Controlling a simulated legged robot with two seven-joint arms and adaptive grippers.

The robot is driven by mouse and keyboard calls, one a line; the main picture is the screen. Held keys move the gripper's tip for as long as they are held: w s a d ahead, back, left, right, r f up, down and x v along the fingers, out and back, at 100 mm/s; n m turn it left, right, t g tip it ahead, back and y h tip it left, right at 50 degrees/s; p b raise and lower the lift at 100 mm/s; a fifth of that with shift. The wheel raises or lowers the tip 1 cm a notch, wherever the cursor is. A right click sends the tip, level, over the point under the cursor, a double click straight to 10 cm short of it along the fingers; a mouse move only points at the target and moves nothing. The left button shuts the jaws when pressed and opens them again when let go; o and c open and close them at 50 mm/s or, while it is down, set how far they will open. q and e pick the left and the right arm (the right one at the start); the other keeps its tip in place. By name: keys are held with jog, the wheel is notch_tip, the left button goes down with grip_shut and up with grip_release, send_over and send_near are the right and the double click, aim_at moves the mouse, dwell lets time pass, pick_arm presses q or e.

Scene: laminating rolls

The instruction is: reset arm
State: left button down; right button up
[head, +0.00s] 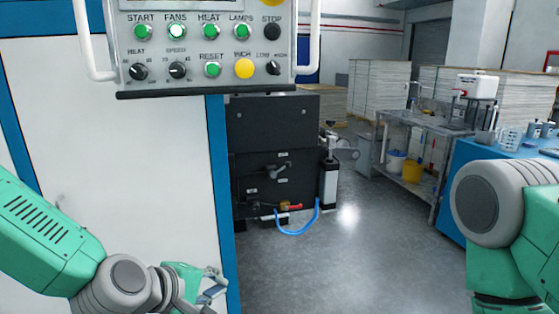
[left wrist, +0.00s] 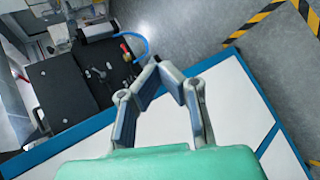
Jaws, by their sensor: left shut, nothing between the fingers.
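My left gripper (head: 208,287) is low in the head view, in front of the white machine panel (head: 110,130) with its blue edge. Only part of it shows there. In the left wrist view, the left gripper's fingers (left wrist: 166,74) bend inward and their tips come together, with nothing between them. The white and blue panel lies beyond them in that view. My right arm stands at the right edge of the head view, but its gripper is out of the picture.
A control panel (head: 210,50) with lit green buttons, knobs and white handles hangs at the top. A black machine unit (head: 275,150) with a blue hose (head: 297,232) stands beyond the blue edge. A grey workbench (head: 420,125) and blue counter (head: 462,160) are at right. Grey floor between is clear.

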pick_arm(q)
jog(key=s+a+f+m+g+y+b, duration=0.1)
jog(key=s+a+f+m+g+y, duration=0.2)
jog(key=s+f, duration=0.6)
jog(key=s+a+f+m+g+b, duration=0.15)
jog(key=s+a+f+m, duration=0.25)
jog(key=s+f, duration=0.55)
jog(key=s+a+f+m+g+y, duration=0.3)
jog(key=s+a+f+m, duration=0.3)
jog(key=s+a+f, duration=0.3)
jog(key=shift+s+a+g, duration=0.25)
jog(key=shift+s+g, duration=0.1)
jog(key=shift+s, duration=0.45)
jog(key=shift+w+f, duration=0.1)
jog(key=shift+w, duration=0.05)
